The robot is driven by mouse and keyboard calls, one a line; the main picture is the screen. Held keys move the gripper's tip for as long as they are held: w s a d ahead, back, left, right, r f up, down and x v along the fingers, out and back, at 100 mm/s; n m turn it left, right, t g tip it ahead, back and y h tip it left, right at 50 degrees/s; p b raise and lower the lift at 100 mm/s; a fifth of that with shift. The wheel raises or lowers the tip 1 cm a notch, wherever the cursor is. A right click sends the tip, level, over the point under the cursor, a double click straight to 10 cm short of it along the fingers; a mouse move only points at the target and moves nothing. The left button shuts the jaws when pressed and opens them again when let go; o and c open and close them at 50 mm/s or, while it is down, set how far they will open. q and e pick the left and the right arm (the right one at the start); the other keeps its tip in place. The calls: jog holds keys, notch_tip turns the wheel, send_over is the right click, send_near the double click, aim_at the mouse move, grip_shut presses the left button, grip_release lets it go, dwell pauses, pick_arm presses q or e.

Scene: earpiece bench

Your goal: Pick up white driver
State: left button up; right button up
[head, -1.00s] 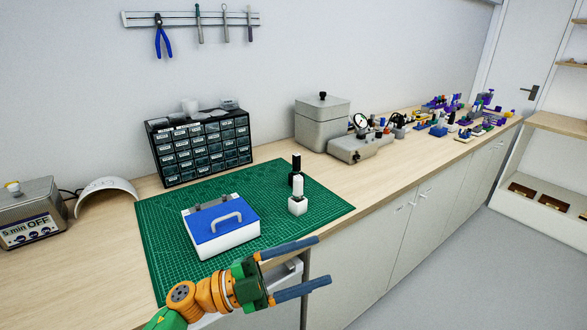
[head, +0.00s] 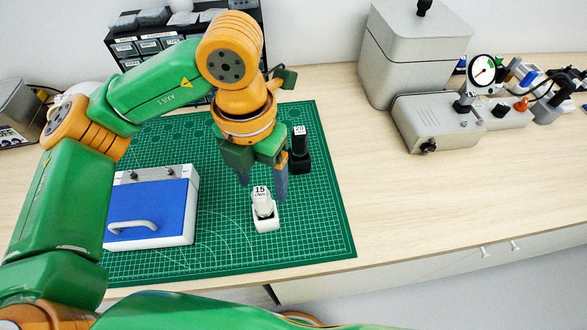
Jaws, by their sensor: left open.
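The white driver (head: 261,194), with "15" on its top, stands upright in a small white holder (head: 266,221) on the green mat (head: 313,236). A black driver (head: 299,138), marked "20", stands in a black holder just behind it to the right. My left gripper (head: 262,190) points down, with its two grey-blue fingers open. The fingertips are at or just behind the white driver's top in the picture, one to each side of it. I cannot tell whether they touch it. My right gripper is not in view.
A white case with a blue lid (head: 154,210) lies on the mat to the left. A drawer cabinet (head: 145,46) stands behind, partly hidden by my arm. A grey box (head: 415,60) and a gauge device (head: 437,124) stand to the right. The mat's right front is clear.

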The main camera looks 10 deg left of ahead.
aim_at(258, 193)
pick_arm(q)
jog(key=shift+w+a, duration=0.1)
jog(key=shift+w, duration=0.3)
jog(key=shift+s+a+f, duration=0.1)
jog(key=shift+f, duration=0.15)
jog(key=shift+s+a+f+p, duration=0.15)
jog(key=shift+s+f+p, duration=0.15)
jog(key=shift+f+p, duration=0.3)
jog(key=shift+s+a+f+p, duration=0.1)
jog(key=shift+s+f+p, duration=0.15)
jog(key=shift+f+p, duration=0.35)
notch_tip(258, 193, down, 3)
jog(key=shift+f, duration=0.1)
jog(key=shift+w+d+f, duration=0.15)
jog(key=shift+w+f, duration=0.05)
jog(key=shift+f, duration=0.15)
grip_shut()
